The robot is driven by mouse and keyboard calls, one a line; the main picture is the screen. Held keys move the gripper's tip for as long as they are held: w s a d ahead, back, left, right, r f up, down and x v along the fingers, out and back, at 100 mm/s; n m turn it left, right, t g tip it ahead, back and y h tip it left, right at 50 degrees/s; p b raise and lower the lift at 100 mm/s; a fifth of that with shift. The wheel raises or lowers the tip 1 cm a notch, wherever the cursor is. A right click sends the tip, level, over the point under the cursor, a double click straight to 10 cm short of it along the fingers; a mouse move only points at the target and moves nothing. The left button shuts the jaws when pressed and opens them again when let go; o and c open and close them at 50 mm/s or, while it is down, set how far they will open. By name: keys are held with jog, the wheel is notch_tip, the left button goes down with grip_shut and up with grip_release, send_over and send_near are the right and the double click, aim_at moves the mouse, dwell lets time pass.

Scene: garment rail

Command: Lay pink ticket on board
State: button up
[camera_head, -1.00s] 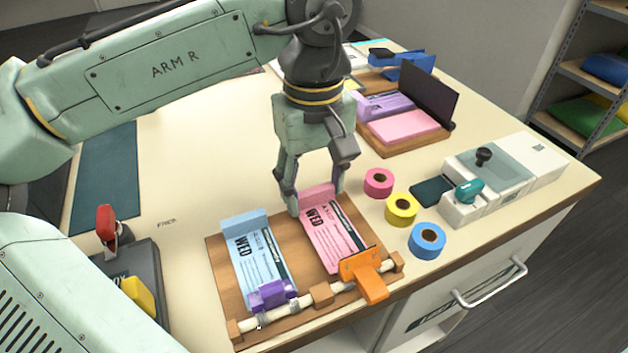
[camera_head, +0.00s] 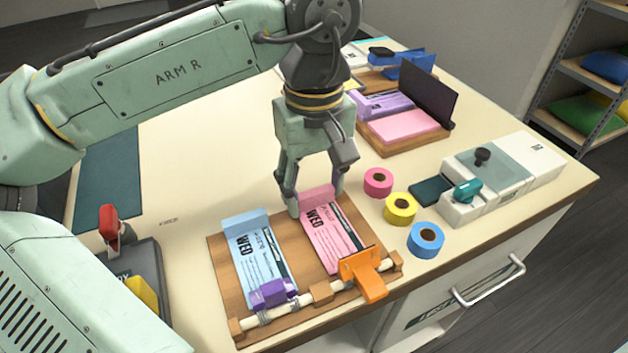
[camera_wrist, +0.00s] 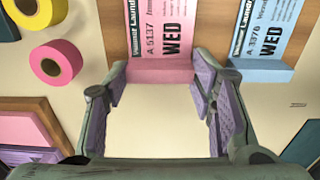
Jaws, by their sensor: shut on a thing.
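The pink ticket (camera_head: 332,236), printed WED, lies flat on the wooden board (camera_head: 302,262), with its raised pink end tab towards my gripper. My gripper (camera_head: 318,203) points down at that tab, one finger at each side, and is shut on it across its width. In the wrist view the pink ticket (camera_wrist: 168,40) has its tab between the fingertips (camera_wrist: 159,78). The blue ticket (camera_head: 254,256) lies beside it on the left. An orange clip (camera_head: 364,274) sits over the pink ticket's near end; a purple clip (camera_head: 272,293) is on the blue ticket's near end.
Pink (camera_head: 378,182), yellow (camera_head: 400,208) and blue (camera_head: 426,239) tape rolls stand close to the board's right. A white device (camera_head: 500,180) is farther right. A tray with pink and purple pads (camera_head: 405,126) stands behind. A dark device with a red handle (camera_head: 108,222) is at left.

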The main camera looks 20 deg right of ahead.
jog(key=o, duration=1)
jog(key=shift+o, duration=0.7)
jog(key=o, duration=0.4)
jog(key=shift+r, duration=0.1)
jog(key=shift+r+p, duration=2.4)
jog(key=shift+r, duration=0.1)
